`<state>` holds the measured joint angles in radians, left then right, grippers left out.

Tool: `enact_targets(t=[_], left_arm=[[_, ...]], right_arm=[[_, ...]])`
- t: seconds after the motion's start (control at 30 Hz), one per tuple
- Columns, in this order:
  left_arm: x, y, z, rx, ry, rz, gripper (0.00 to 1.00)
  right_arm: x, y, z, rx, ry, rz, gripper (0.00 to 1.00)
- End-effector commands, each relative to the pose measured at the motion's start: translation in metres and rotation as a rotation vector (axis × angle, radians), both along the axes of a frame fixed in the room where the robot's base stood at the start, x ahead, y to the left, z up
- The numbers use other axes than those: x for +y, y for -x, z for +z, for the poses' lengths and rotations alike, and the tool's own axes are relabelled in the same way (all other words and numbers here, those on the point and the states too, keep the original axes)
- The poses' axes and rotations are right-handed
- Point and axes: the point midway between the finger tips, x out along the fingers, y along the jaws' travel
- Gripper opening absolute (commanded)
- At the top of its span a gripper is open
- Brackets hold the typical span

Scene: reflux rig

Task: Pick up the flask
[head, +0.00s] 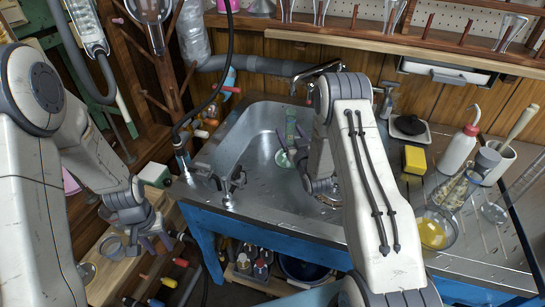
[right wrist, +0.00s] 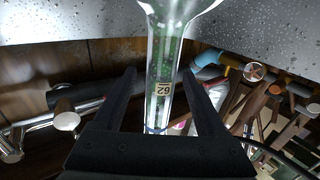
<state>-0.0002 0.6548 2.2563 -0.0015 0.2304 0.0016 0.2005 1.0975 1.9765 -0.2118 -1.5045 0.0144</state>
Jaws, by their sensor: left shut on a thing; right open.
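A clear glass flask (head: 291,128) with green showing in it stands in the steel sink. In the right wrist view its narrow neck (right wrist: 163,70), with a label reading 62, is between my right gripper's two fingers and widens toward the top of the picture. My right gripper (head: 292,157) is open, its fingers on either side of the glass; a gap shows on each side in the wrist view (right wrist: 160,75). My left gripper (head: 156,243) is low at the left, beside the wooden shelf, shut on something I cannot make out.
The sink (head: 250,150) has taps on its front-left rim and a faucet (head: 318,72) behind. A yellow sponge (head: 415,159), a white wash bottle (head: 457,150) and a round flask of yellow liquid (head: 432,234) stand on the right counter. A wooden peg rack (head: 170,75) is at the left.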

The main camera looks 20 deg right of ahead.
Motion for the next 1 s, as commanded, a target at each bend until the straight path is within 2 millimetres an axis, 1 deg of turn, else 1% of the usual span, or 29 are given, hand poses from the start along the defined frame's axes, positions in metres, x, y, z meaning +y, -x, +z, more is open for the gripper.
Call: enact_targets(t=[0.1,0.17,0.2,0.27,0.3,1.0], left_arm=[[0.0,0.0,0.0,0.0,0.0,0.0,0.0],[0.0,0.0,0.0,0.0,0.0,0.0,0.0],[0.0,0.0,0.0,0.0,0.0,0.0,0.0],[0.0,0.0,0.0,0.0,0.0,0.0,0.0],[0.0,0.0,0.0,0.0,0.0,0.0,0.0],[0.0,0.0,0.0001,0.0,0.0,0.0,0.0]], right_arm=[[0.0001,0.0003,-0.0001,0.0,0.0,0.0,0.74],[0.0001,0.0003,0.0,0.0,0.0,0.0,0.52],[0.0001,0.0004,0.0,0.0,0.0,0.0,0.36],[0.0001,0.0004,0.0001,0.0,0.0,0.0,0.13],[0.0001,0.0004,0.0001,0.0,0.0,0.0,0.0],[0.0002,0.0005,0.0005,-0.001,0.0,0.001,0.0]])
